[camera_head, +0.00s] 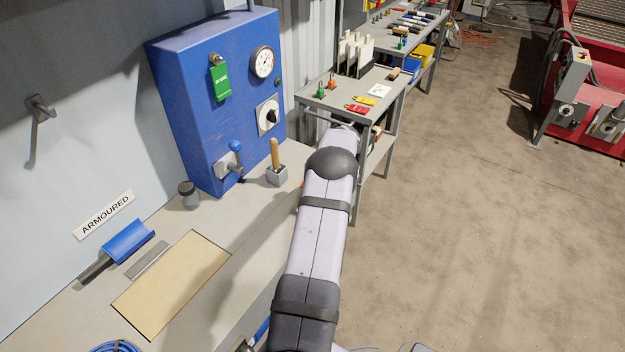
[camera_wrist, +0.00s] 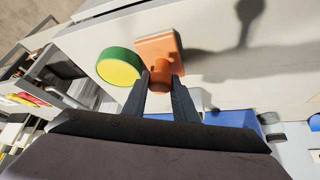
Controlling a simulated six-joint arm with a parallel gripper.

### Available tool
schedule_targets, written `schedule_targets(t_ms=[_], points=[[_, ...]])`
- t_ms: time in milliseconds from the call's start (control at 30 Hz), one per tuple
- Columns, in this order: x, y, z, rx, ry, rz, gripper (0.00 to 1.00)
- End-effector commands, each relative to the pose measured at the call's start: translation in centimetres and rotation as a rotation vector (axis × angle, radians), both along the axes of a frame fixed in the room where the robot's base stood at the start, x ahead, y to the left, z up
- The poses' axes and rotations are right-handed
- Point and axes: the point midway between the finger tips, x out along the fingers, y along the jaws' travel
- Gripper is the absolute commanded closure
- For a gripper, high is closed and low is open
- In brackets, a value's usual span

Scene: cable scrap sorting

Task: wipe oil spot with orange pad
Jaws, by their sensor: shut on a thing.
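In the wrist view the orange pad (camera_wrist: 157,46) has a square plate and a round orange knob. My gripper (camera_wrist: 161,82) is shut on that knob, one dark finger on each side. The plate is over a pale surface; I cannot tell if it touches it. No oil spot can be made out in either view. In the head view my arm hides my gripper and the pad.
A round yellow piece with a green rim (camera_wrist: 118,68) is close beside the pad. A tan mat (camera_head: 172,285) lies at front left.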

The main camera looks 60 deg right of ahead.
Motion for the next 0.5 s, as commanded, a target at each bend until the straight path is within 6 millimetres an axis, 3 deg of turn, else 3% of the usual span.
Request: schedule_targets(t_ms=[500], points=[[0.1, 3.8, -0.4, 0.003, 0.001, 0.004, 0.95]])
